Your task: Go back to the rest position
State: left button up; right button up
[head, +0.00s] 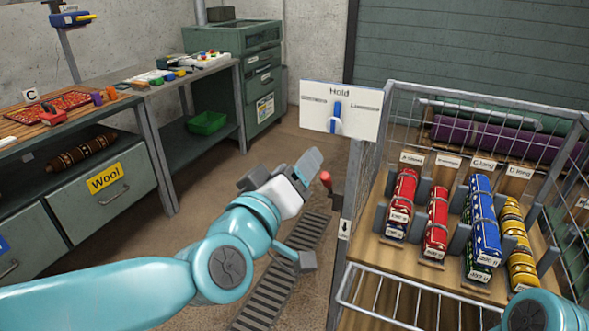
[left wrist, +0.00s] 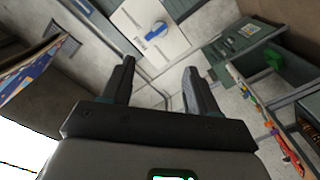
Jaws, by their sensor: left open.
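My left gripper (head: 283,173) is at the end of my teal left arm, near the middle of the head view. It is above the floor, left of the wire cart and in front of the white "Hold" board (head: 340,108). In the left wrist view its two dark fingers (left wrist: 160,80) are spread apart with nothing between them. The board with its blue lever (left wrist: 155,32) shows beyond the fingertips, apart from them. Only a teal piece of my right arm shows at the lower right of the head view. My right gripper is not in view.
The wire cart (head: 352,278) holds red, blue and yellow rolls (head: 484,225) at the right. A red-knobbed lever (head: 326,180) stands close to my left gripper. Workbenches (head: 150,98) line the left. A floor grate (head: 275,290) lies below my arm.

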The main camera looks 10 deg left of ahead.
pick_arm(q)
jog(key=w+a+f+g+y+p, duration=0.2)
jog(key=a+f+g+p, duration=0.15)
jog(key=f, duration=0.95)
jog(key=w+a+f+g+y+p, duration=0.25)
jog(key=a+f, duration=0.25)
jog(key=f, duration=0.8)
jog(key=s+a+f+g+h+p, duration=0.1)
jog(key=s+f+g, duration=0.2)
jog(key=s+f, duration=0.45)
jog(key=s+a+f+g+p, duration=0.1)
jog(key=s+f+g+p, duration=0.15)
jog(key=s+f, duration=0.45)
jog(key=s+d+f+m+g+h, duration=0.1)
jog(key=s+d+f+g, duration=0.1)
jog(key=s, duration=0.4)
jog(key=s+d+f+m+g+h, duration=0.1)
jog(key=s+d+f+g, duration=0.1)
jog(key=s, duration=0.4)
jog(key=shift+s+f+g, duration=0.35)
jog(key=shift+f+g, duration=0.3)
jog(key=shift+f, duration=0.25)
